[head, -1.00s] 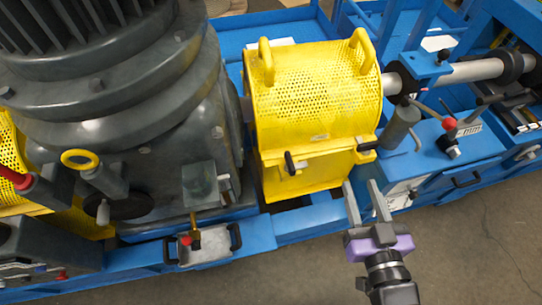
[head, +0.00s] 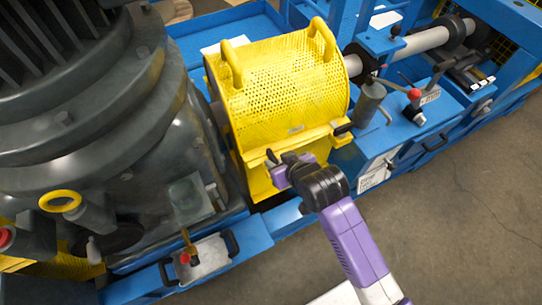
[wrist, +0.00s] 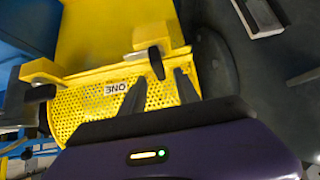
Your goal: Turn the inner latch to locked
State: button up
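The yellow perforated guard (head: 285,90) has two black latch handles on its front. The handle nearer the motor, which I take as the inner latch (wrist: 157,62), sits on a yellow bracket in the wrist view. My gripper (wrist: 160,78) is open and empty there, its dark fingertips apart on either side of the handle's free end. I cannot tell whether either finger touches it. In the head view my gripper and wrist cover most of this latch. The other latch (head: 343,130) is at the guard's right edge; it also shows at the left in the wrist view (wrist: 38,93).
The big dark motor (head: 90,130) stands left of the guard. A blue frame (head: 285,215) runs below it. A grey cylinder (head: 370,98) and a red-knobbed lever (head: 414,95) stand to the right. The floor (head: 455,220) in front is clear.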

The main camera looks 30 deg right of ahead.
aim_at(273, 158)
jog(key=shift+x, duration=2.6)
jog(key=shift+c, duration=0.5)
grip_shut()
